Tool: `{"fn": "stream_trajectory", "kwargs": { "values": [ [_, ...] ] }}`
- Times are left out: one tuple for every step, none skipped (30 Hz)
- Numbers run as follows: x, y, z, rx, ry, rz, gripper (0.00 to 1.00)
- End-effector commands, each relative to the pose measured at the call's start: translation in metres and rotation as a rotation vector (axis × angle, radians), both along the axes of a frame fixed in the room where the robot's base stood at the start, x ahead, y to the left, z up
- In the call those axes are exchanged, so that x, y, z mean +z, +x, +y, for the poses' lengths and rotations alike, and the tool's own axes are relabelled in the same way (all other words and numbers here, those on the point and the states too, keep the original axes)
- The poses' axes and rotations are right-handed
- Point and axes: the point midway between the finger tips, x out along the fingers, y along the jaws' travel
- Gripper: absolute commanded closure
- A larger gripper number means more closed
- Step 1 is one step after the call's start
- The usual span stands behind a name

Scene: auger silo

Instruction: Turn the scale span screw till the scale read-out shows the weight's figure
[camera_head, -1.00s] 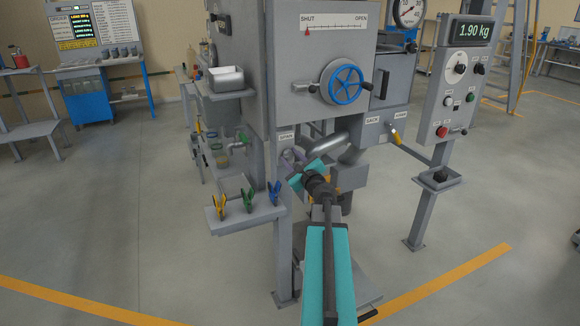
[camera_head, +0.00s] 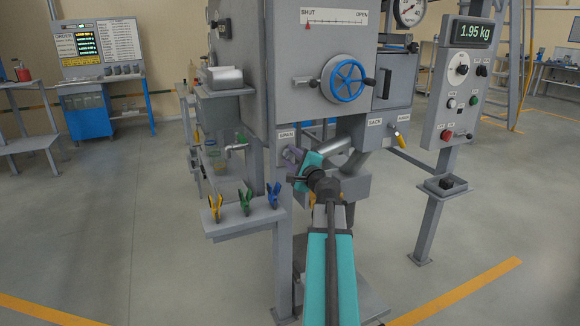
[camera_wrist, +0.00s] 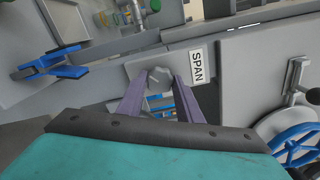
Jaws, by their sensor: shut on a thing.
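The span screw (camera_wrist: 158,78) is a grey knob on a grey plate, beside the SPAN label (camera_wrist: 196,66) in the wrist view. My gripper (camera_wrist: 160,86) has its two purple fingers closed on the screw from both sides. In the head view my gripper (camera_head: 292,157) reaches the post just below the SPAN label (camera_head: 286,135), and the screw itself is hidden there. The scale read-out (camera_head: 472,32) on the right-hand panel shows 1.95 kg. The weight and its figure cannot be made out in these frames.
A blue handwheel (camera_head: 348,79) sits on the silo front above my arm. A shelf (camera_head: 240,220) with yellow, green and blue clips stands left of the post. The control panel (camera_head: 455,95) stands at right. Open floor (camera_head: 150,250) lies to the left.

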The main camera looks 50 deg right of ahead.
Motion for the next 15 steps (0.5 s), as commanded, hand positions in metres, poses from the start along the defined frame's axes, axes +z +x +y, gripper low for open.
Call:
{"fn": "stream_trajectory", "kwargs": {
  "values": [
    [-0.0022,0.0022,0.0011,0.004,-0.032,0.008,0.90],
    [-0.0023,0.0022,0.0011,0.004,-0.051,0.015,0.90],
    [-0.0026,0.0023,0.0011,0.004,-0.077,0.026,0.90],
    [-0.0026,0.0022,0.0011,0.003,-0.098,0.035,0.90],
    [-0.0023,0.0022,0.0011,0.004,-0.117,0.042,0.90],
    [-0.0021,0.0022,0.0012,0.004,-0.144,0.053,0.90],
    [-0.0024,0.0022,0.0011,0.004,-0.164,0.061,0.90],
    [-0.0026,0.0023,0.0011,0.004,-0.183,0.069,0.90],
    [-0.0025,0.0023,0.0010,0.004,-0.210,0.080,0.90],
    [-0.0024,0.0022,0.0011,0.003,-0.231,0.089,0.90],
    [-0.0021,0.0021,0.0010,0.003,-0.250,0.096,0.90],
    [-0.0022,0.0021,0.0009,0.003,-0.277,0.107,0.90],
    [-0.0026,0.0022,0.0008,0.003,-0.298,0.115,0.90],
    [-0.0026,0.0021,0.0008,0.002,-0.319,0.124,0.90],
    [-0.0022,0.0022,0.0008,0.002,-0.345,0.134,0.90]
  ]
}}
